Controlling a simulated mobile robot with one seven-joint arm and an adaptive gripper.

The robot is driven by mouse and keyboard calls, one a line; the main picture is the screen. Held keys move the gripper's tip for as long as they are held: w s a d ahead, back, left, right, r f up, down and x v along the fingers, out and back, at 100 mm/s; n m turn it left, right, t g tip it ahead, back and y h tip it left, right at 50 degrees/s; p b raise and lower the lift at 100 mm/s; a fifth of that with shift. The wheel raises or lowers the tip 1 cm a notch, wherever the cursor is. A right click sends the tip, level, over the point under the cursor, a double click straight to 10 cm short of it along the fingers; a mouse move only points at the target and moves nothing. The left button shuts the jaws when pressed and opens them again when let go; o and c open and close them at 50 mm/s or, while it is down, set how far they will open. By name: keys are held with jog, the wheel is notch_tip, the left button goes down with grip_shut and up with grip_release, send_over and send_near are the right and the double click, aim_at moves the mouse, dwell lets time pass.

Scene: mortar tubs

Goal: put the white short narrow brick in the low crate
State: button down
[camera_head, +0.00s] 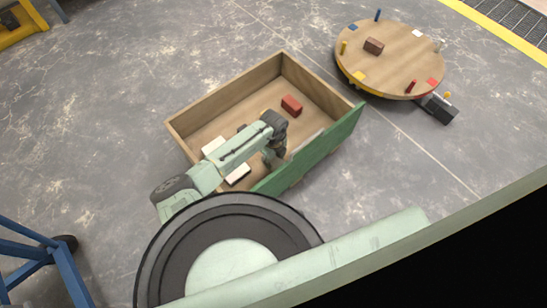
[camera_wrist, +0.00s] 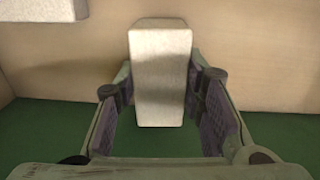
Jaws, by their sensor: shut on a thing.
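A white brick (camera_wrist: 160,75) stands between the two fingers of my gripper (camera_wrist: 160,100) in the wrist view, and the gripper is shut on it. In the head view, my gripper (camera_head: 272,157) reaches down inside the wooden crate (camera_head: 222,99), which has a green front wall (camera_head: 322,146). My arm partly covers the crate's inside. White bricks show on both sides of the arm, one behind it (camera_head: 213,146) and one in front (camera_head: 238,174). I cannot tell which white shape in the head view is the held brick.
A red brick (camera_head: 291,105) lies on the crate floor. Another white block (camera_wrist: 38,8) shows at the wrist view's upper left. A round wooden table (camera_head: 395,70) with a brown brick (camera_head: 373,46) and small coloured pieces stands at the upper right. Blue framework (camera_head: 45,260) stands lower left.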

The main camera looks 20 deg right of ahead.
jog(key=shift+f+b, duration=0.3)
jog(key=shift+f, duration=0.35)
dwell(0.4)
jog(key=c, duration=1)
grip_release()
jog(key=shift+o, duration=0.2)
notch_tip(320, 180, up, 12)
